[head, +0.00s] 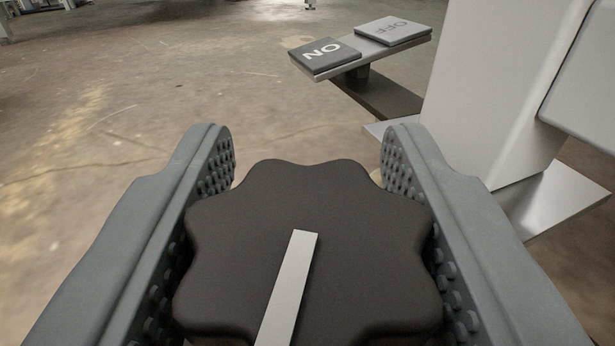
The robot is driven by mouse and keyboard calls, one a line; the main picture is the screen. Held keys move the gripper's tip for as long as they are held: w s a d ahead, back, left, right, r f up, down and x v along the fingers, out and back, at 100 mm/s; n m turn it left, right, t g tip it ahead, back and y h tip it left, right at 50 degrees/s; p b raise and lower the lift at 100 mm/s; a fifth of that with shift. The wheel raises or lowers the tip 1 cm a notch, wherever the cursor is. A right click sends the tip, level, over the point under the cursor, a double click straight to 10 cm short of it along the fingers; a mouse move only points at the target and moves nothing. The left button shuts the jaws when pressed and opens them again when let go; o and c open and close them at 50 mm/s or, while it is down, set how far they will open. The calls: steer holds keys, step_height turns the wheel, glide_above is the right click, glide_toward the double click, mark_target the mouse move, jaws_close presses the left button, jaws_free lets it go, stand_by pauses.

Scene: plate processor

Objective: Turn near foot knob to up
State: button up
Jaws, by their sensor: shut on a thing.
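A black knob (355,255) with a wavy, lobed rim fills the lower middle of the head view. A light grey bar (289,285) marks its top face and points up the picture, leaning slightly to the right. My gripper (308,170) has its two grey, studded fingers on the left and right sides of the knob, shut on it. The knob's lower end is cut off by the picture edge, and its shaft and mounting are hidden beneath it.
A pedal with a dark ON pad (325,54) and a grey OFF pad (393,30) stands beyond the knob at upper right. A white machine body (485,95) with a flat foot plate (565,200) stands at right. Open concrete floor (130,90) lies at left.

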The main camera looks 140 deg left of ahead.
steer(key=shift+n+g+h, duration=0.7)
steer(key=shift+h, duration=0.2)
steer(key=shift+s+d, duration=0.1)
steer(key=o, duration=1)
steer(key=shift+c, duration=0.2)
